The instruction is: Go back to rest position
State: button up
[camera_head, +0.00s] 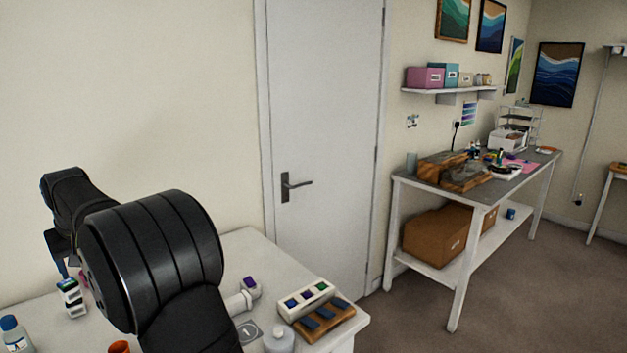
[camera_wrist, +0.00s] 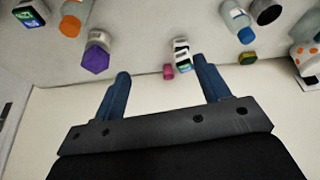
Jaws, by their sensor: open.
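My gripper (camera_wrist: 161,67) is open, with its two blue fingers spread apart and nothing held between them. In the head view, a blue finger (camera_head: 61,268) shows at the left, above the white table (camera_head: 240,250) and near the wall. My black arm hides much of the table and most of the gripper there. In the wrist view, a small white-and-black block with green (camera_wrist: 181,52) and a pink item (camera_wrist: 168,72) lie beyond the fingertips.
Other items on the white table include a purple-capped container (camera_wrist: 96,50), a white bottle with a blue cap (camera_wrist: 236,20), a wooden tray (camera_head: 322,323) and a rack with coloured squares (camera_head: 305,299). A door (camera_head: 325,120) stands behind. A grey-topped bench (camera_head: 500,185) is at the right.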

jog(key=shift+s+a+f, duration=0.15)
jog(key=shift+s+f, duration=0.1)
jog(key=shift+s, duration=0.25)
jog(key=shift+s+a+f, duration=0.15)
jog(key=shift+s+f, duration=0.1)
jog(key=shift+s, duration=0.25)
